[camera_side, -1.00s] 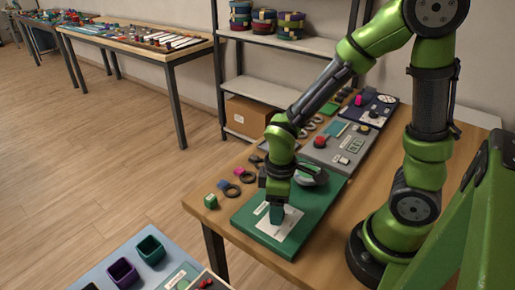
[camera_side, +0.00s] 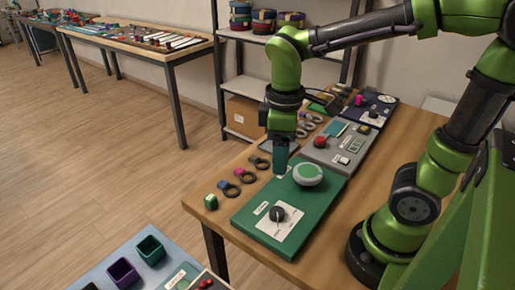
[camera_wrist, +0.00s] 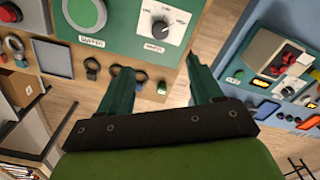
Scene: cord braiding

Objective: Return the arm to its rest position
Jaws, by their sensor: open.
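My gripper (camera_side: 281,156) hangs over the far left edge of the green board (camera_side: 256,228) in the side view, raised above the table. In the wrist view its two dark green fingers (camera_wrist: 160,85) stand wide apart with nothing between them. The green board carries a black knob on a white dial plate (camera_side: 277,214) and a round green and grey button (camera_side: 308,173). The knob also shows in the wrist view (camera_wrist: 160,29), clear of the fingers.
A grey panel with a red button (camera_side: 320,142) and a dark blue panel (camera_side: 378,101) lie behind the green board. Several rings and a green cube (camera_side: 210,201) lie along the table's left edge. Trays with bins (camera_side: 123,271) stand at front left; a shelf (camera_side: 285,41) stands behind.

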